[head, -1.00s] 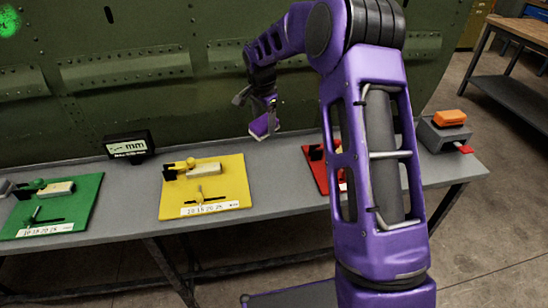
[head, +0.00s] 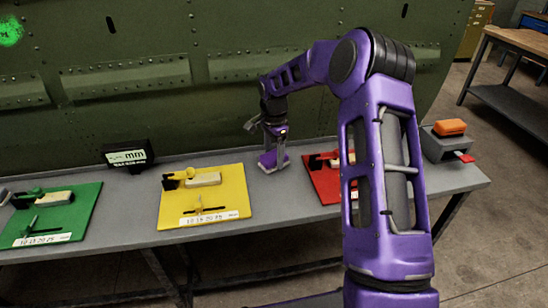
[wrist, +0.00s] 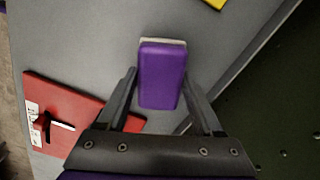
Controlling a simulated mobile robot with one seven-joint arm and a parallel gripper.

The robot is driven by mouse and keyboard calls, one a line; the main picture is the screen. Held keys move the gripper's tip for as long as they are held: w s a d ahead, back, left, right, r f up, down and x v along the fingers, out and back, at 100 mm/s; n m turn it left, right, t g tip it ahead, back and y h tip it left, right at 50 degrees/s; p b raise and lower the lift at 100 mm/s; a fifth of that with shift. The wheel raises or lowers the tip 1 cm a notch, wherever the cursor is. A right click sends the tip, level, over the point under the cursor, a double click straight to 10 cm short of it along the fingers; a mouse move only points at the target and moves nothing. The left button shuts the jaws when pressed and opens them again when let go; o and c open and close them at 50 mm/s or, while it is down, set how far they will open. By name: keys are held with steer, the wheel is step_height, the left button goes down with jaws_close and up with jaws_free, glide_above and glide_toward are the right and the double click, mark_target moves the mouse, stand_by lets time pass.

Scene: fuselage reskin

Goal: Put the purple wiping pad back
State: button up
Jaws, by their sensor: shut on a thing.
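The purple wiping pad (wrist: 162,72), with a pale layer along one end, is between the two fingers of my gripper (wrist: 161,82) in the wrist view. My gripper is shut on it. In the head view my gripper (head: 274,155) points down over the grey bench, between the yellow board and the red board. The pad (head: 267,162) shows there at the fingertips, low at the bench top. I cannot tell whether its underside touches the bench.
The yellow board (head: 230,201) lies left of my gripper and the red board (head: 322,184) right, partly behind my arm. A green board (head: 80,215) and a black display (head: 128,156) stand further left. A grey box with an orange block (head: 450,127) is at the right end. The green fuselage (head: 180,110) rises behind.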

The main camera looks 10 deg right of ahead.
mark_target(274, 155)
steer(key=shift+f, duration=0.3)
steer(key=shift+f, duration=0.1)
steer(key=o, duration=1.2)
step_height(274, 155, up, 12)
steer(key=shift+p, duration=0.35)
